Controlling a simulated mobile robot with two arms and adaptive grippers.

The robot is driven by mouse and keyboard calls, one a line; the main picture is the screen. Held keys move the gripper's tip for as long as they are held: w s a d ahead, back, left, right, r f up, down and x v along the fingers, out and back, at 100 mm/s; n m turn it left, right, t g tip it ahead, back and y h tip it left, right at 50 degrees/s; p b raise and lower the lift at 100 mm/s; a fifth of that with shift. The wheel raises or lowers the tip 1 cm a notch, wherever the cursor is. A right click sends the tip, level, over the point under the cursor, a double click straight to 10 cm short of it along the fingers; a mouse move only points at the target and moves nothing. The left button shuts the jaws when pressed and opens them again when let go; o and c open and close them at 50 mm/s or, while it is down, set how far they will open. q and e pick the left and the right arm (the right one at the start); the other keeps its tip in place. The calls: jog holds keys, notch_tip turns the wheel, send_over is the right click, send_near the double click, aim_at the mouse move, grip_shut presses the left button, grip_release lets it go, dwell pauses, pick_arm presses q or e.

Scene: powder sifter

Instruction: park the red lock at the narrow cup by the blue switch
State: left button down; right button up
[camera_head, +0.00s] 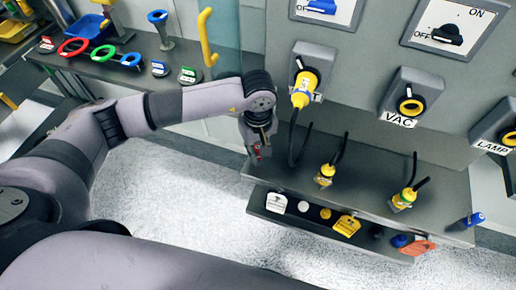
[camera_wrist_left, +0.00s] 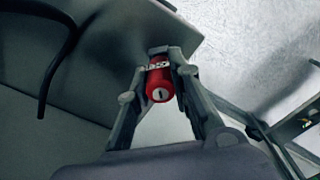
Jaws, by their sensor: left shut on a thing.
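My left gripper (camera_head: 258,153) is at the left end of the grey wall shelf (camera_head: 440,208). Its fingers are closed around the red lock (camera_wrist_left: 160,82), a small red cylinder with a keyhole face and a pale label band, seen between the fingertips in the left wrist view (camera_wrist_left: 160,58). In the head view the lock is mostly hidden by the fingers. A blue switch (camera_head: 322,6) is on a white panel at the top. A narrow flared cup (camera_head: 161,31) with a blue rim stands on the left bench. My right gripper is out of view.
Yellow plugs (camera_head: 326,174) with black cables stand on the wall shelf. Tags and discs are on the lower ledge (camera_head: 373,241). Yellow-ringed sockets (camera_head: 411,106) stick out of the wall. Coloured rings (camera_head: 74,47) and a blue bin (camera_head: 88,27) are on the left bench.

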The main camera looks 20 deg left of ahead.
pick_arm(q)
jog(key=shift+f+b, duration=0.4)
jog(key=shift+b, duration=0.05)
jog(key=c, duration=1.4)
grip_release()
jog(key=shift+o, duration=0.2)
jog(key=shift+r, duration=0.3)
notch_tip(320, 180, up, 12)
jog(key=shift+f, duration=0.25)
jog(key=shift+s, duration=0.1)
